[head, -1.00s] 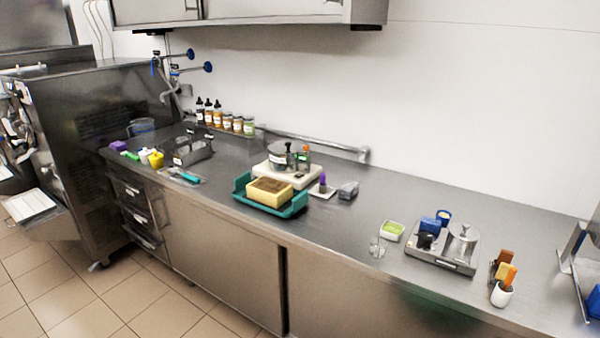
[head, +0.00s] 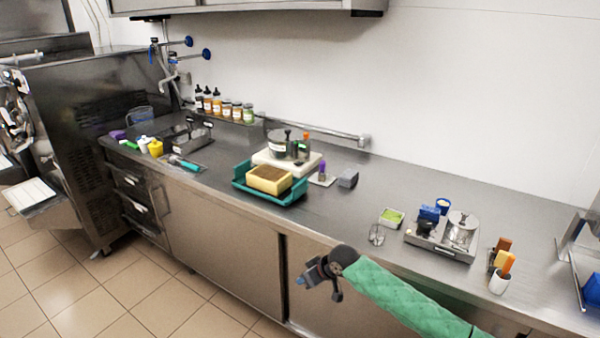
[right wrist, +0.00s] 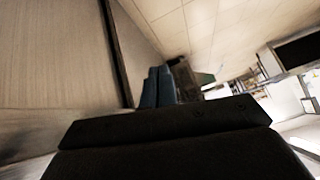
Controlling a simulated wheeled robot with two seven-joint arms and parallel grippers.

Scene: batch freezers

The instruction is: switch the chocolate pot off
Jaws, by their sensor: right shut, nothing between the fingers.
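Two steel pots stand on the counter, and I cannot tell for sure which is the chocolate pot. One steel pot (head: 281,147) sits on a white base (head: 308,166) behind a yellow block. The other, a lidded steel pot (head: 461,229), stands on a steel tray (head: 440,248) at the right. No switch can be made out on either. My right gripper (head: 303,279) is shut and empty, in front of the cabinet doors and below the counter's front edge, apart from both pots. Its blue fingertips (right wrist: 158,88) show together in the right wrist view. My left gripper is not in view.
A teal tray (head: 298,192) with a yellow block (head: 269,180) lies near the front edge. A glass (head: 377,235), a green-filled dish (head: 391,217) and a white cup (head: 498,283) stand farther right. Bottles and jars line the wall. The counter behind the dish is clear.

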